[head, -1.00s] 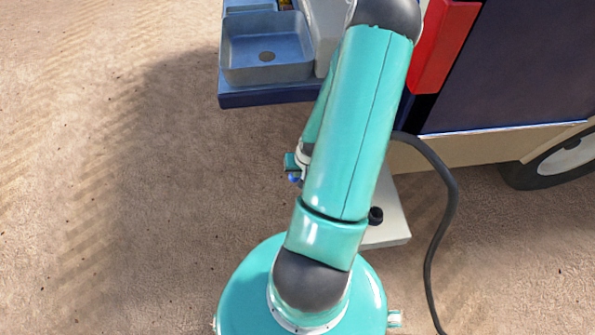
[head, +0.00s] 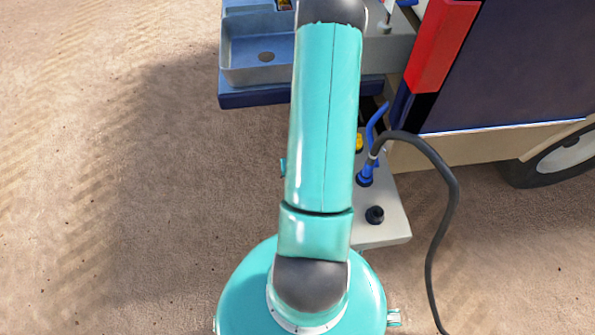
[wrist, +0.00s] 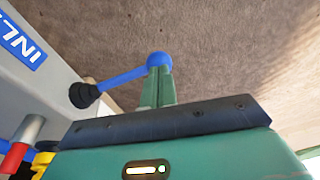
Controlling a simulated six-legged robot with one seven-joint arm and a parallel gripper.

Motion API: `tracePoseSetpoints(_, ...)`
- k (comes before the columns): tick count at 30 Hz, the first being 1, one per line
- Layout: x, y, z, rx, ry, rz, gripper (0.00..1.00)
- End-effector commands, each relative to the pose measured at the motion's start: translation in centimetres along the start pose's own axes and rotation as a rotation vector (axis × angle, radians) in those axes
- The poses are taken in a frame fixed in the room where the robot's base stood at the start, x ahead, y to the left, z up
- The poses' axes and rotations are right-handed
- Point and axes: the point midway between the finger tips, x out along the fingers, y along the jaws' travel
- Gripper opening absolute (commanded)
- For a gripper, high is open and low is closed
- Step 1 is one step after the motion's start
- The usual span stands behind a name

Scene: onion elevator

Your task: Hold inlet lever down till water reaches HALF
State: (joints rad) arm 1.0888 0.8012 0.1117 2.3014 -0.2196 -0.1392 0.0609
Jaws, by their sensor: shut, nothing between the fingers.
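In the wrist view the blue inlet lever (wrist: 122,76) sticks out from a black boot on a grey panel and ends in a round blue knob. A blue label (wrist: 22,40) reading "INL" is partly in view above the boot. My gripper (wrist: 157,85) has its green fingers shut and empty, with their tips right at the knob; I cannot tell whether they press on it. In the head view my arm hides the gripper and lever knob. No water level or HALF mark can be made out.
In the head view a grey basin (head: 235,70) on a blue base stands at the upper left. A pale plate bears a blue fitting (head: 365,178), a yellow part (head: 359,143) and a black knob (head: 375,215). A dark hose (head: 446,180) curves at the right. Sandy ground is free at left.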

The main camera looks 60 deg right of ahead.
Motion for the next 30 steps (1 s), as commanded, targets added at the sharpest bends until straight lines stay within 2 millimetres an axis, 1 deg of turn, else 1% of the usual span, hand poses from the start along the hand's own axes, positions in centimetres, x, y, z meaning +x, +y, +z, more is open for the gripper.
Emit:
tracePoseSetpoints(9, 2.7, -0.2, 0.6, -0.002, -0.003, -0.003, 0.00)
tracePoseSetpoints(15, 3.9, -0.2, 0.9, -0.004, -0.003, -0.004, 0.00)
tracePoseSetpoints(21, 4.4, 0.0, 0.9, -0.004, -0.002, -0.004, 0.00)
tracePoseSetpoints(30, 4.7, 0.1, 1.0, -0.003, -0.003, -0.004, 0.00)
